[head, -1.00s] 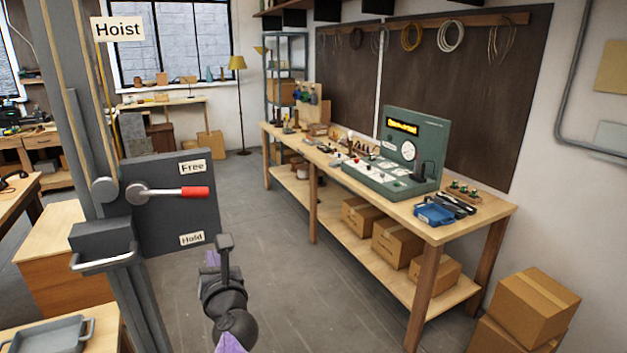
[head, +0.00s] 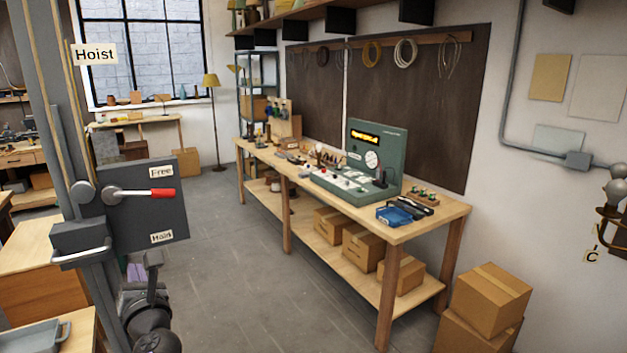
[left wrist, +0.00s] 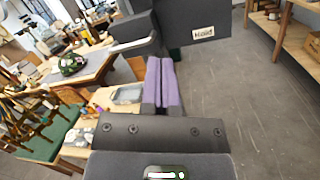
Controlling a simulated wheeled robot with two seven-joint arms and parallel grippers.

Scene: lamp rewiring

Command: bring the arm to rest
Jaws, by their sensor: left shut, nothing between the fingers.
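My left gripper (head: 137,271) is low at the left in the head view, mostly hidden behind my own wrist. In the left wrist view its purple fingers (left wrist: 161,65) are pressed together with nothing between them. The hoist post (head: 52,150) stands close by at the left. It carries a dark plate (head: 140,212) marked Free and Hold. The red-tipped lever (head: 162,194) lies level near the Free label, and the gripper is below the plate in the picture, apart from the lever. My right gripper is in neither view.
A long workbench (head: 425,230) with a green test console (head: 375,160) and a blue tray (head: 400,214) stands along the right wall. Cardboard boxes (head: 490,300) are stacked at its near end. The grey floor (head: 235,260) between hoist and bench is clear.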

